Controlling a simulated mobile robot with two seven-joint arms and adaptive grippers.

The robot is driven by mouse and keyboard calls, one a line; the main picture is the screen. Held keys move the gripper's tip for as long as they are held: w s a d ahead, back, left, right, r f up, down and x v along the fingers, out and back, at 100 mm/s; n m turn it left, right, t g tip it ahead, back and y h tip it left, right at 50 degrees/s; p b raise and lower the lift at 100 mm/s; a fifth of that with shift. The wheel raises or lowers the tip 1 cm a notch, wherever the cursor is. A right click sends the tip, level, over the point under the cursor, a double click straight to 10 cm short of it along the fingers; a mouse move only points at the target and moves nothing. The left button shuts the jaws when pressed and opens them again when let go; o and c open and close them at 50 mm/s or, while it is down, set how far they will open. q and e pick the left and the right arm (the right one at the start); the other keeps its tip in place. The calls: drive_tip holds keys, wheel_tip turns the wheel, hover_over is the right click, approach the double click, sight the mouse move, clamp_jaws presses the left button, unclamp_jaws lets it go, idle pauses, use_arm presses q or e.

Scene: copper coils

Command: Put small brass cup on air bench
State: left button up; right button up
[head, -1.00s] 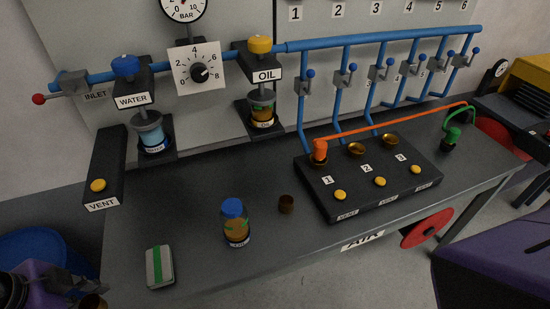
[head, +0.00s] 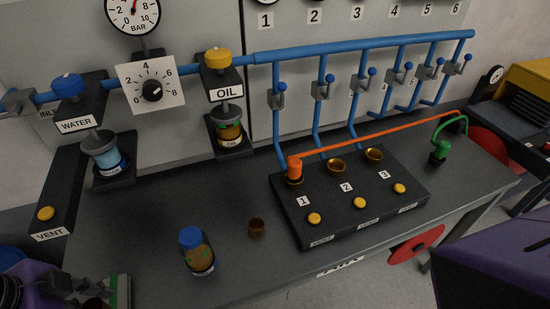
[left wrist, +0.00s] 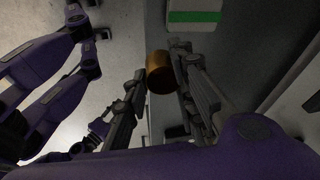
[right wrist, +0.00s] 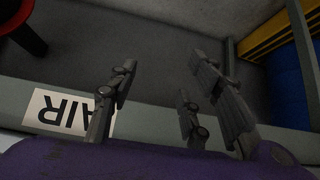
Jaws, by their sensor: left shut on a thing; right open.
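A small brass cup (left wrist: 160,80) is between the fingers of my left gripper (left wrist: 165,74), which is shut on it. In the head view this cup (head: 93,303) shows only partly at the lower left edge, beside the bench's front left. The air bench (head: 170,270) is a dark grey table. My right gripper (right wrist: 162,75) is open and empty near the bench's front edge, by the AIR label (right wrist: 65,112).
A green-and-white block (head: 120,291) lies at the bench's front left, close to my left gripper. A black manifold (head: 330,225) with brass sockets and yellow buttons fills the right middle. An orange hose (head: 380,138) crosses above it.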

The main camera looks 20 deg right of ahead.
use_arm(q)
drive_tip(key=shift+w+d+f, duration=0.25)
drive_tip(key=shift+w, duration=0.15)
drive_tip(key=w+d+f, duration=0.2)
drive_tip(key=w+f, duration=0.1)
drive_tip(key=w+d+f+b, duration=0.1)
drive_tip(key=w+d+f, duration=0.1)
drive_tip(key=w, duration=0.2)
drive_tip(key=w+d+f, duration=0.2)
drive_tip(key=w+f, duration=0.1)
drive_tip(key=shift+w+f, duration=0.45)
drive_tip(key=shift+f, duration=0.05)
drive_tip(key=x, duration=0.3)
drive_tip(key=shift+a+f+b, duration=0.15)
drive_tip(key=shift+f+b, duration=0.2)
use_arm(e)
drive_tip(key=shift+s+d+f, duration=0.3)
drive_tip(key=shift+s+f, duration=0.35)
drive_tip(key=shift+f, duration=0.2)
